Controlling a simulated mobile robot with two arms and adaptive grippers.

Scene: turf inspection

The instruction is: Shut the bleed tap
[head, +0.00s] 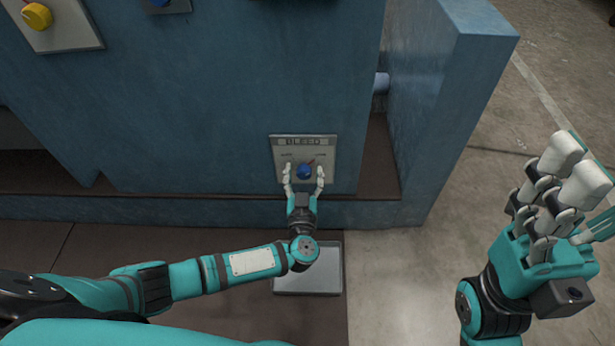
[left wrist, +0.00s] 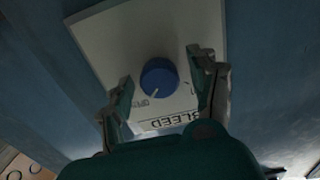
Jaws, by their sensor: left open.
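The bleed tap is a round blue knob (head: 304,171) on a pale plate (head: 326,145) marked BLEED, on the blue machine's face. Small labels sit left and right above the knob, with a small red mark at its upper right. The left wrist view shows the knob (left wrist: 159,75) with a white pointer line towards a label that seems to read OPEN. My left gripper (head: 304,178) is open, one finger either side of the knob; gaps show between fingers and knob in the wrist view. My right gripper (head: 557,190) is raised at the right; its jaw gap is unclear.
A yellow knob (head: 37,16) on another plate is at the upper left. A blue side panel (head: 440,110) juts out right of the plate. A flat grey slab (head: 308,280) lies below my left wrist. Concrete floor (head: 400,275) is clear at the right.

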